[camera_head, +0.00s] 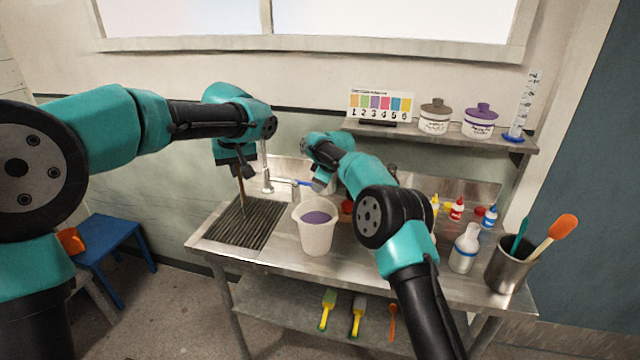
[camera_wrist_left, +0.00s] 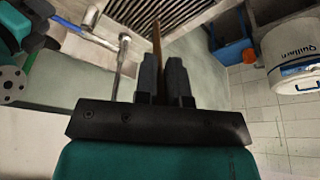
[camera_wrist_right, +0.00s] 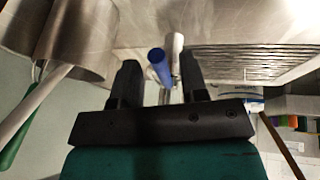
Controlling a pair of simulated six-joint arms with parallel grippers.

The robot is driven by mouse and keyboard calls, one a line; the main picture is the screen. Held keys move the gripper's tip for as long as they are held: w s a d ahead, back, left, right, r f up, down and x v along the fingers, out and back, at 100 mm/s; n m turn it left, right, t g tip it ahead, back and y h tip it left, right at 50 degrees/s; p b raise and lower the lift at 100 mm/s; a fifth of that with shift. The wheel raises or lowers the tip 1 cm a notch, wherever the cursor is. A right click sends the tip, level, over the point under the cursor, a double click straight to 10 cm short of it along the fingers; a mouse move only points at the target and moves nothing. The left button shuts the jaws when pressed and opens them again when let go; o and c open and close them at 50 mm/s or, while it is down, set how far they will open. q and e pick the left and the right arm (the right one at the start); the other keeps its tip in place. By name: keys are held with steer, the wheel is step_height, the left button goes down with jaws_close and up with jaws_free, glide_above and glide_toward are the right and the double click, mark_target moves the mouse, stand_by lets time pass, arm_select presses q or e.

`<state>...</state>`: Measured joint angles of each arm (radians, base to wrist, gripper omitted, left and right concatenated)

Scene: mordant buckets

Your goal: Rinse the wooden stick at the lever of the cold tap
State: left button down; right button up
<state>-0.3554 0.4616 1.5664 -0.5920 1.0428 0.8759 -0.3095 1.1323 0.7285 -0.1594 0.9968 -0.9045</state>
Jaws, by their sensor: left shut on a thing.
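My left gripper (camera_head: 243,172) is shut on the wooden stick (camera_head: 243,194), which hangs steeply down over the ribbed drain grid. The stick also shows between the fingers in the left wrist view (camera_wrist_left: 157,42). The tap's metal spout (camera_head: 265,178) stands just right of the stick, apart from it. The blue lever of the cold tap (camera_wrist_right: 160,64) lies between the spread fingers of my right gripper (camera_wrist_right: 160,85). The lever (camera_head: 306,184) is partly hidden by that gripper in the head view. I cannot tell whether the fingers touch it.
A white bucket with purple liquid (camera_head: 317,233) stands right of the drain grid (camera_head: 256,226). A metal pot with spatulas (camera_head: 508,268), a white bottle (camera_head: 465,250) and small dye bottles (camera_head: 457,210) are at the right. A blue stool (camera_head: 112,248) stands at the left.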

steer(key=shift+r, duration=0.15)
steer(key=v, duration=1.1)
steer(key=shift+s+d+r, duration=0.15)
steer(key=shift+s+r, duration=0.05)
steer(key=shift+r, duration=0.1)
steer(key=shift+s, duration=0.15)
steer(key=c, duration=0.5)
steer(key=shift+s+a+f+m+t+h, duration=0.2)
steer(key=shift+s+a+m+t+h, duration=0.1)
steer(key=shift+s+h, duration=0.1)
steer(key=shift+c, duration=1.3)
steer(key=shift+s+a+f+m+t+h, duration=0.2)
steer(key=shift+s+a+m+t+h, duration=0.15)
steer(key=shift+s, duration=0.25)
jaws_close()
steer(key=shift+t, duration=0.85)
steer(key=shift+s+a+f, duration=0.15)
steer(key=shift+s+a, duration=0.4)
steer(key=shift+s, duration=0.3)
steer(key=shift+s+a+f, duration=0.1)
steer(key=shift+s+a, duration=0.45)
steer(key=shift+s, duration=0.25)
steer(key=shift+s+a+f, duration=0.15)
steer(key=shift+s+a, duration=0.4)
steer(key=shift+s, duration=0.3)
